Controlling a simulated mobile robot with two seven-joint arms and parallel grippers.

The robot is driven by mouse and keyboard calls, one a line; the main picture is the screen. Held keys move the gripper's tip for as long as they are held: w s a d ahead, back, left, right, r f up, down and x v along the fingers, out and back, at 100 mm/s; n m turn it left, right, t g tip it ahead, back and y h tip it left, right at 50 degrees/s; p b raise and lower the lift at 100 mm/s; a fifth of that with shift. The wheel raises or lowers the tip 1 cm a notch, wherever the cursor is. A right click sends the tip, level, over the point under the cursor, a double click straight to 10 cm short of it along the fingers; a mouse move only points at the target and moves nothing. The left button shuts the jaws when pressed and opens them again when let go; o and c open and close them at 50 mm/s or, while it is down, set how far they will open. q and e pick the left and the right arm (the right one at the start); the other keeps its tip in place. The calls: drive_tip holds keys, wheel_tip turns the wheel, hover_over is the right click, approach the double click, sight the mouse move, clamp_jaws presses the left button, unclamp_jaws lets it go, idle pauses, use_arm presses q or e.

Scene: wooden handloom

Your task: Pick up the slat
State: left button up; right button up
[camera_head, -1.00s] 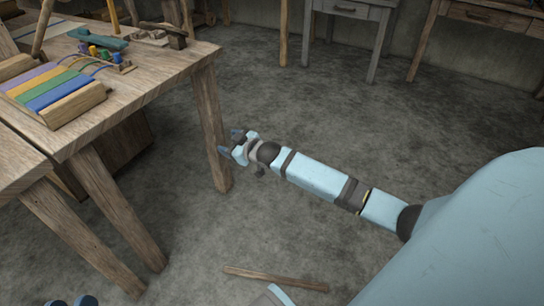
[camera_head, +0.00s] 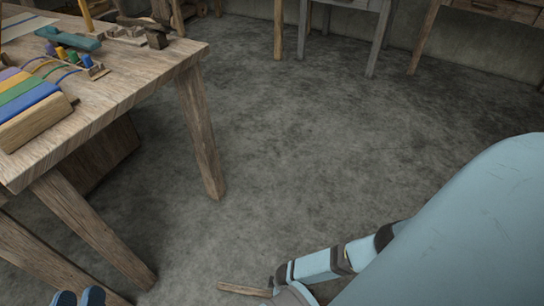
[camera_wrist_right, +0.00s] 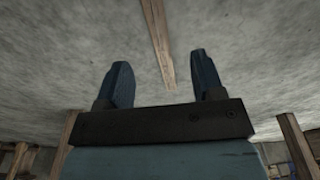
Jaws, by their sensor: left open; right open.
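The slat (camera_head: 243,289) is a thin brown wooden strip lying on the floor at the bottom middle of the head view. Its right part is hidden there by my right arm. In the right wrist view the slat (camera_wrist_right: 158,42) runs from the top edge down to the space between the fingertips of my right gripper (camera_wrist_right: 161,60). That gripper is open, with nothing held; the slat appears beyond the fingers. My left gripper (camera_head: 79,297) shows only as two blue fingertips, apart and empty, at the bottom left of the head view, away from the slat.
A wooden table (camera_head: 140,85) with a strip-coloured loom piece (camera_head: 30,100) and small tools stands at left. Its leg (camera_head: 201,130) reaches the floor left of the slat. More tables stand at the back. The middle floor (camera_head: 290,140) is clear.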

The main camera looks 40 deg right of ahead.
drive_tip(key=f, duration=0.1)
drive_tip(key=f+b, duration=0.1)
drive_tip(key=f, duration=0.1)
drive_tip(key=f+b, duration=0.1)
drive_tip(key=shift+w+a+f, duration=0.2)
drive_tip(key=shift+w+a, duration=0.05)
drive_tip(key=shift+w+f+b, duration=0.1)
drive_tip(key=shift+f+b, duration=0.35)
drive_tip(key=shift+f, duration=0.05)
drive_tip(key=shift+a+f, duration=0.1)
drive_tip(key=shift+f, duration=0.2)
drive_tip(key=f+b, duration=0.2)
drive_tip(key=w+f+b, duration=0.1)
drive_tip(key=f+b, duration=0.1)
drive_tip(key=shift+w+a, duration=0.1)
drive_tip(key=shift+w, duration=0.1)
drive_tip(key=shift+f+b, duration=0.5)
use_arm(q)
drive_tip(key=w+f+m, duration=0.1)
drive_tip(key=w+a+m, duration=0.1)
drive_tip(key=m, duration=0.1)
drive_tip(key=w+f+m+t+h, duration=0.1)
drive_tip(key=shift+a+f+m, duration=0.3)
drive_tip(key=shift+a, duration=0.05)
use_arm(e)
drive_tip(key=shift+w, duration=0.1)
drive_tip(key=c, duration=1.1)
